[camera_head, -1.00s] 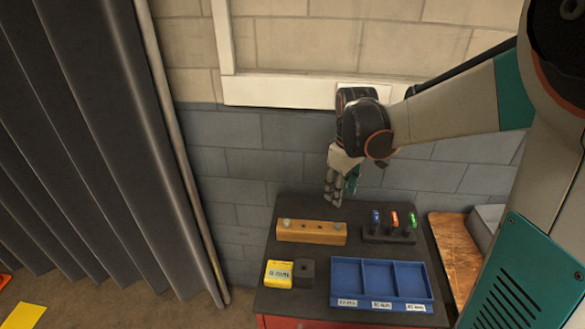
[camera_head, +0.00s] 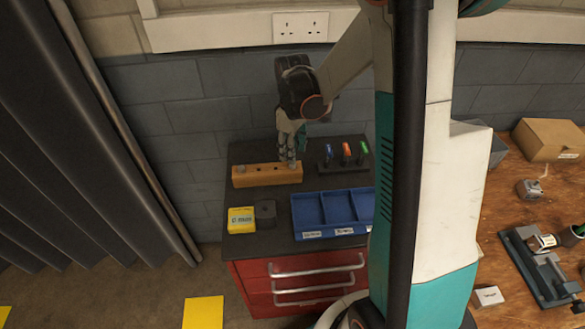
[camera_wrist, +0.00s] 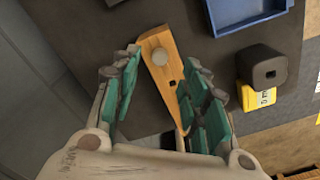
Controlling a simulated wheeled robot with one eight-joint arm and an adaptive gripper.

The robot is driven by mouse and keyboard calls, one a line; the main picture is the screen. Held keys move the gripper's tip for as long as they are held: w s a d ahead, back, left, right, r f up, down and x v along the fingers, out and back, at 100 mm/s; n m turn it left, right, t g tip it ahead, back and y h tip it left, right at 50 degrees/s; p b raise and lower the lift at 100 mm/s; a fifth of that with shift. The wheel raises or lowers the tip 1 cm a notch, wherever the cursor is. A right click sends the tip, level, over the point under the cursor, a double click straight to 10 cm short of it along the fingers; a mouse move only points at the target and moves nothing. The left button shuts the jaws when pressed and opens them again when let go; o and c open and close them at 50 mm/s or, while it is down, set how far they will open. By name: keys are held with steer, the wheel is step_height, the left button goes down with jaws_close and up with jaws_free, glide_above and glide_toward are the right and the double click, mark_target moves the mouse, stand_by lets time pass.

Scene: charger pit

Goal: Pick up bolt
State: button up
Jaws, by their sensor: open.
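A wooden block (camera_head: 258,178) lies on the dark top of the red drawer unit. A small pale bolt head (camera_head: 240,169) shows on its left end in the head view. In the wrist view a pale round bolt head (camera_wrist: 160,56) stands on the upper end of the block (camera_wrist: 168,70), with a dark hole beside it. My gripper (camera_head: 288,163) points down over the right part of the block. In the wrist view my gripper (camera_wrist: 160,88) is open, its fingers spread on either side of the block. Its fingers hide part of the block's right end in the head view.
A blue divided tray (camera_head: 325,224) stands in front. A yellow box (camera_head: 241,220) and a black cube (camera_head: 265,212) are to its left. A rack (camera_head: 340,166) with coloured items is right of my gripper. The wall is close behind. A wooden bench (camera_head: 510,215) is at right.

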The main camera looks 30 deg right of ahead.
mark_target(293, 169)
step_height(293, 169, down, 5)
steer(key=shift+w+f+b, duration=0.1)
steer(key=shift+w+b, duration=0.05)
steer(key=shift+b, duration=1.1)
steer(key=shift+c, duration=0.2)
jaws_close()
